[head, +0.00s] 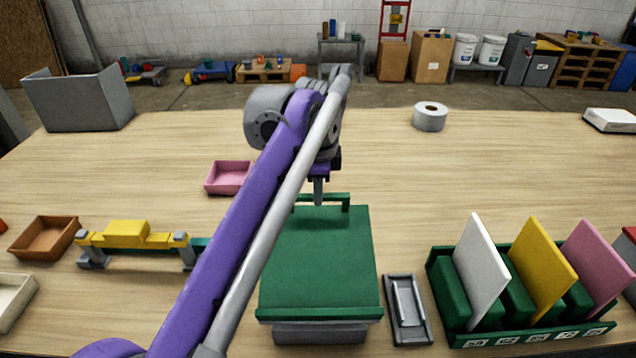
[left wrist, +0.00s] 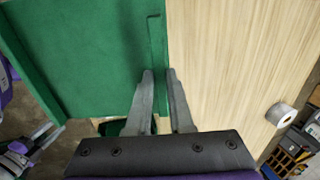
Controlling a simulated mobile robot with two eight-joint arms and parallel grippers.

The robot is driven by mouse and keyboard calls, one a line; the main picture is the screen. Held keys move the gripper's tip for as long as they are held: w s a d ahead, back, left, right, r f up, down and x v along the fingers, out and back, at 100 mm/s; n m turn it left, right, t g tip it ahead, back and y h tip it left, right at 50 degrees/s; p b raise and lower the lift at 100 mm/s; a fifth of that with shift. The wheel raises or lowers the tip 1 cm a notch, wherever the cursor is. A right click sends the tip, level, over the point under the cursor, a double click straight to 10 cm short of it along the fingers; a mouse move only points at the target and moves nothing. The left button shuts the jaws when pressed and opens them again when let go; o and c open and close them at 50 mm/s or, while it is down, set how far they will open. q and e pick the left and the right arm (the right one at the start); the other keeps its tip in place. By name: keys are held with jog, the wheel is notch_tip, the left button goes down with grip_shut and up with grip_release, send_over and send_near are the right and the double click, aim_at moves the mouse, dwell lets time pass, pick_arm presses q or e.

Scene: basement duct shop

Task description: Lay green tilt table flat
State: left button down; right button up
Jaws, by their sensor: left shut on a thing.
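The green tilt table (head: 318,262) stands at the front middle of the wooden bench, its green top over a grey base (head: 320,333). A raised lip runs along its near edge, and a green handle (head: 335,198) is at its far edge. I cannot tell exactly how far the top is tilted. My left gripper (head: 318,203) points down at the far edge and is shut on the handle. In the left wrist view, the fingers (left wrist: 159,75) straddle the handle beside the green top (left wrist: 90,50). My left arm hides part of the table's left side.
A green rack (head: 460,325) with upright white, yellow and pink panels stands at right. A grey tray (head: 408,310) lies close beside the table. A yellow-topped fixture (head: 130,236) and pink tray (head: 228,177) are at left. The bench behind is mostly clear, with a tape roll (head: 430,117).

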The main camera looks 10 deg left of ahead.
pick_arm(q)
jog(key=w+f+g, duration=0.1)
jog(key=f+p, duration=0.1)
jog(key=f, duration=0.1)
jog(key=w+f+g+p, duration=0.1)
jog(key=shift+w+a+f+g+h, duration=0.25)
jog(key=shift+w+f+g+h, duration=0.05)
jog(key=shift+f, duration=0.5)
jog(key=c, duration=0.8)
grip_release()
jog(key=shift+w, duration=0.1)
jog(key=shift+r, duration=0.1)
notch_tip(320, 180, up, 11)
jog(key=p, duration=0.3)
jog(key=shift+f, duration=0.2)
